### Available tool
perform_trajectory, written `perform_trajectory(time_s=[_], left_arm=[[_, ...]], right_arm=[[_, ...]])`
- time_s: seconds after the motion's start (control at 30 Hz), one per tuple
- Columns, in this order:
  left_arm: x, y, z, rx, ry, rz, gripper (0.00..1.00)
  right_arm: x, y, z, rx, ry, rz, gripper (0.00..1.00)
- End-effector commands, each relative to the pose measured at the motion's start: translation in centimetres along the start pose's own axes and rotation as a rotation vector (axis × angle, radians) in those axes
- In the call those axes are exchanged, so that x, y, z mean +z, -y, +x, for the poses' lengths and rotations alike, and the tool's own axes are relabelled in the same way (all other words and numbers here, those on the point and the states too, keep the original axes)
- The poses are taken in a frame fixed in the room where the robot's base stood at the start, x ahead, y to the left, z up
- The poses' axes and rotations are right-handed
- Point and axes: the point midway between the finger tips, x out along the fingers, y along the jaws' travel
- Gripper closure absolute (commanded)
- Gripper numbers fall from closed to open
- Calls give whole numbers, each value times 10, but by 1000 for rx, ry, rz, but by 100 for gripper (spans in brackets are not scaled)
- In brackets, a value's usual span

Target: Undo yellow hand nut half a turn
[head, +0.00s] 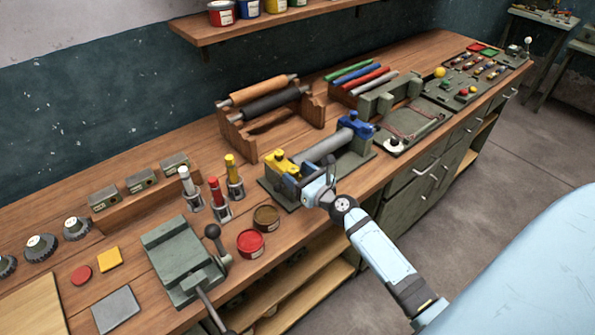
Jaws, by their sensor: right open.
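The yellow hand nut (281,156) sits on top of a yellow clamp block at the left end of a fixture (352,168) on the bench. A grey roller (322,146) lies across the fixture, and a blue clamp with its own blue nut (354,117) holds the far end. My right gripper (289,182) is at the near side of the yellow block, just below and to the right of the nut. It is open, and its dark fingers partly overlap the block. Whether they touch it cannot be told. My left gripper is not in view.
A wooden rack (262,118) with rollers stands behind the fixture. Three small coloured-handled tools stand left of it, near a red tin (250,243) and a brown tin (266,218). A grey vise (180,258) is at the front left. A hinged press frame (412,126) is to the right.

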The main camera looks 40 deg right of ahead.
Motion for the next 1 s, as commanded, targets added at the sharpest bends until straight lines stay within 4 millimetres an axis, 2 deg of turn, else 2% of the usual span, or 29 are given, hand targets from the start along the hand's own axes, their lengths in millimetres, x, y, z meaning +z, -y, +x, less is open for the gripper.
perform_trajectory(time_s=[0.33,0.37,0.57,0.73,1.0], left_arm=[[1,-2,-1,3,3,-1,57],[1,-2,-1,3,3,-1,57],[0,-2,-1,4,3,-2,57],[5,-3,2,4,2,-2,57],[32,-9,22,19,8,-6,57]], right_arm=[[0,0,5,0,-1,-1,38],[0,0,5,0,-1,-1,40],[0,0,5,0,-1,-1,86],[-3,1,5,17,0,-1,88],[-5,5,6,210,1,-4,88]])
